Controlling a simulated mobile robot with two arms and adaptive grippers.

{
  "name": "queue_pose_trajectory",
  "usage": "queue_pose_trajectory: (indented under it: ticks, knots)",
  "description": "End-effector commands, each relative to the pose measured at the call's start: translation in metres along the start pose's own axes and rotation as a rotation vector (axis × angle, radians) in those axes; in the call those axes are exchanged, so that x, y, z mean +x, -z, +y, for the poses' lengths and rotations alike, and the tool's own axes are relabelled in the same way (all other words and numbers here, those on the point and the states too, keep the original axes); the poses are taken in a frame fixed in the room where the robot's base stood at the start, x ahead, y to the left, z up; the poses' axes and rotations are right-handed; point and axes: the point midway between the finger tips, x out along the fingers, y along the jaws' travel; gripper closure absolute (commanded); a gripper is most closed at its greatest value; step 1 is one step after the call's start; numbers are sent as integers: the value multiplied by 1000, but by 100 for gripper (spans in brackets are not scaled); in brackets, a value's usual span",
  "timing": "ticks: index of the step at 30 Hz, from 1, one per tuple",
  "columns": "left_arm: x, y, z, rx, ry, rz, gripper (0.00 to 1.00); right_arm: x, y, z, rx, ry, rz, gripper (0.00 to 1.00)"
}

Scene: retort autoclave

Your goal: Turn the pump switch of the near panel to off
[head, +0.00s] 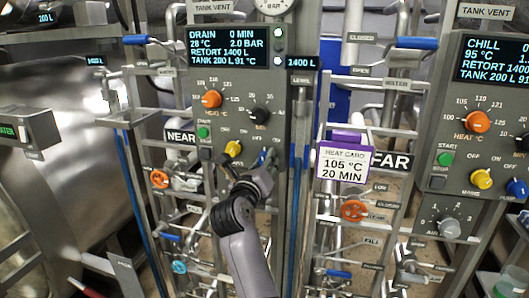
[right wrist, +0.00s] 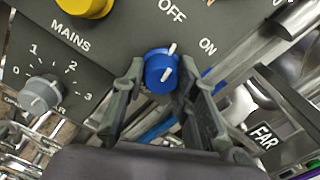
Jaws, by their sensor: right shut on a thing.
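The near panel (head: 230,85) stands left of centre in the head view, with a NEAR sign at its left. Its blue pump switch (right wrist: 160,70) shows in the right wrist view, its white marks pointing roughly up toward the OFF label (right wrist: 172,10); the ON label (right wrist: 208,47) is to the right. My right gripper (right wrist: 160,92) has a finger on each side of the blue switch and is shut on it. In the head view my right gripper (head: 264,166) largely hides the switch. My left gripper is not in view.
The yellow mains switch (head: 233,148) and green start button (head: 203,132) are close by on the near panel. A grey dial (right wrist: 40,95) lies below. The heat card (head: 345,165) and pipes with valves stand to the right, before the far panel (head: 480,110).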

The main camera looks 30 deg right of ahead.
Motion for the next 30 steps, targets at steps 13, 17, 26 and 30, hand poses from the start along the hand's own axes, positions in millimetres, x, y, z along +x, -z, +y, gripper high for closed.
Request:
queue_pose_trajectory:
  ticks: [13,17,26,30]
  knots:
    - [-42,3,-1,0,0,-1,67,0,-3,-2,-267,-1,-2,100]
    - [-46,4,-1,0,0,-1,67,0,-3,-2,-300,0,-3,100]
    - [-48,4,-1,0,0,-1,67,0,-2,-1,-323,0,-4,100]
    - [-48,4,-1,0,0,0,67,0,-1,-1,-323,0,-4,100]
